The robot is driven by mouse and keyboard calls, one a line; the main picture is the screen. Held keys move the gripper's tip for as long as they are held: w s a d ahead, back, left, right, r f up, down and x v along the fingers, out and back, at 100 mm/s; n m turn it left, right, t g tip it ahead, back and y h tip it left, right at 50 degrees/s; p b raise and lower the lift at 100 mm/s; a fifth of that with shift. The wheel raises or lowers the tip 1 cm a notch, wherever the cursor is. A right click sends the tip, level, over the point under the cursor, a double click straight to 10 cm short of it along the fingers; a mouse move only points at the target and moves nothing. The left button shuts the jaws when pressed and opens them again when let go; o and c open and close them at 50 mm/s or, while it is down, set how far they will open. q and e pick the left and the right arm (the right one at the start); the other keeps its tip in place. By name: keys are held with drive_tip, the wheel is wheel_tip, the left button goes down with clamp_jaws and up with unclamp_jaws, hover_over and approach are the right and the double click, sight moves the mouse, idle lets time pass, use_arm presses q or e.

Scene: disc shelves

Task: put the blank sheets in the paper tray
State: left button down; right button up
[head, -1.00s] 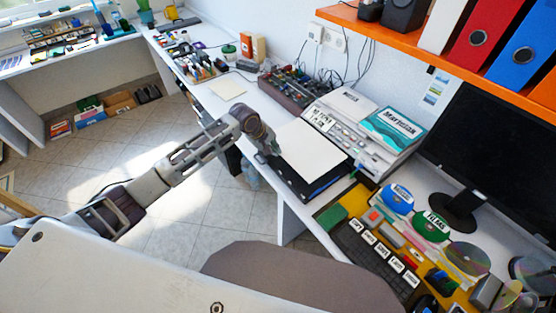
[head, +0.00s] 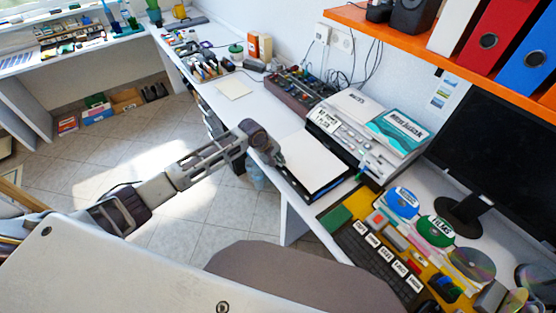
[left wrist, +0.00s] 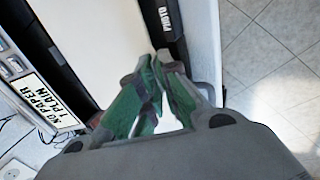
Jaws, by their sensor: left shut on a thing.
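The blank white sheets (head: 316,161) lie over the black paper tray (head: 338,184) in front of the printer, covering most of it. Dark tray edges show along the near side. My left gripper (head: 277,160) is at the left edge of the sheets, shut on them. In the left wrist view, the green-padded fingers (left wrist: 152,100) are closed at the end of the white sheets (left wrist: 100,35). A dark strip marked PHOTO (left wrist: 163,25) runs beside the sheets. I cannot tell whether the sheets rest on the tray floor. My right gripper is out of view.
The printer (head: 360,130) stands directly behind the tray, with a "no paper" label (left wrist: 48,104) on its front. A keyboard (head: 375,262) and discs (head: 402,202) lie to the right. Another pale sheet (head: 234,88) lies on the desk further left. An orange shelf (head: 450,55) hangs above.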

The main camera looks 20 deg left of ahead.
use_arm(q)
drive_tip(key=shift+f, duration=0.55)
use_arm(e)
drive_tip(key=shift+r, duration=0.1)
use_arm(q)
drive_tip(key=shift+f, duration=0.35)
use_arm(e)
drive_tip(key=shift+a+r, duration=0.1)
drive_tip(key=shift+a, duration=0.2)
use_arm(q)
drive_tip(key=c, duration=1.6)
unclamp_jaws()
drive_tip(key=shift+c, duration=0.2)
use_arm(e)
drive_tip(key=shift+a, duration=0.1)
use_arm(q)
drive_tip(key=shift+r, duration=0.2)
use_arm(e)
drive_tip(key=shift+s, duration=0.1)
use_arm(q)
drive_tip(key=shift+r, duration=0.45)
drive_tip(key=v, duration=1.2)
drive_tip(key=shift+p, duration=0.3)
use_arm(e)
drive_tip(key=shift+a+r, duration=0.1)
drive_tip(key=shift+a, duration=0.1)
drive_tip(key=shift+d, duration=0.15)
